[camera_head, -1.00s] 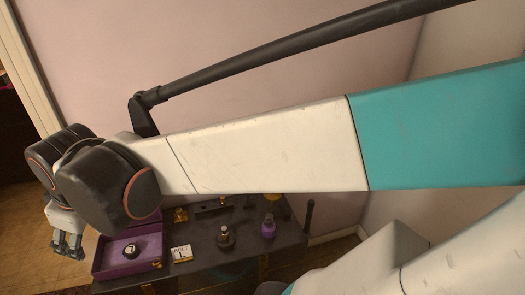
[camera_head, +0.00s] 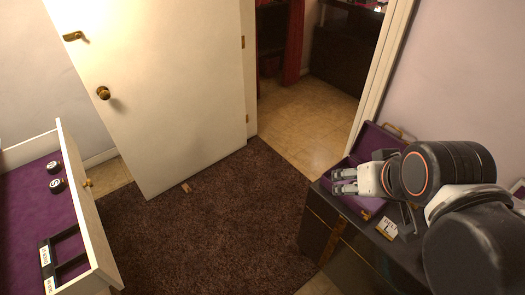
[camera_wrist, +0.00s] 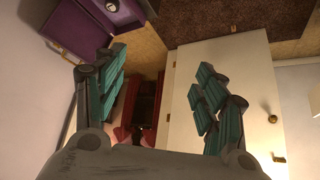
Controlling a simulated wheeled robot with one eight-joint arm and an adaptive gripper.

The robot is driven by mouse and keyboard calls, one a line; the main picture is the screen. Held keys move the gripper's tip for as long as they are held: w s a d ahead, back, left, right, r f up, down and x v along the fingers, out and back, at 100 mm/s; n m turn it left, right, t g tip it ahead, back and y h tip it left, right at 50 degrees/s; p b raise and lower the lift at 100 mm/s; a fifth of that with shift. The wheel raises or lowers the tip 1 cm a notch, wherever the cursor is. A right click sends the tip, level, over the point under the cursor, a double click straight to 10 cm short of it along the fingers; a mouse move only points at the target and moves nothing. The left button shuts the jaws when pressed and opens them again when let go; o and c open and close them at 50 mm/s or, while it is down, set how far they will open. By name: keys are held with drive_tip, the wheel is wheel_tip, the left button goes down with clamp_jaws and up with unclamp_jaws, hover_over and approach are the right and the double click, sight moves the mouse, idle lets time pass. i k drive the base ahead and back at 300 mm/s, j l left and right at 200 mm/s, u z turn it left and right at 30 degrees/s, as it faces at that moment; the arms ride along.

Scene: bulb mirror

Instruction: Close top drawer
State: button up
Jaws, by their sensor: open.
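A white drawer (camera_head: 92,222) with a purple lining and a small brass knob (camera_head: 87,183) stands pulled out at the left of the head view. It holds two round black items with white tops (camera_head: 55,176) and a black tray (camera_head: 62,255). The cabinet around it is mostly out of view, so its level cannot be told. My gripper (camera_head: 340,181) is at the right, over the open purple case, far from the drawer. In the wrist view my gripper's fingers (camera_wrist: 160,92) are spread with nothing between them.
A white door (camera_head: 155,90) stands open behind the brown carpet (camera_head: 205,225). The purple case (camera_head: 372,150) and a small card (camera_head: 387,228) rest on the chest. A doorway opens at the back.

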sight(51, 244)
drive_tip(key=i+j, duration=0.2)
drive_tip(key=i, duration=0.2)
drive_tip(key=i+j+u, duration=0.1)
drive_tip(key=i+j, duration=0.15)
drive_tip(key=i, duration=0.2)
drive_tip(key=u, duration=2.15)
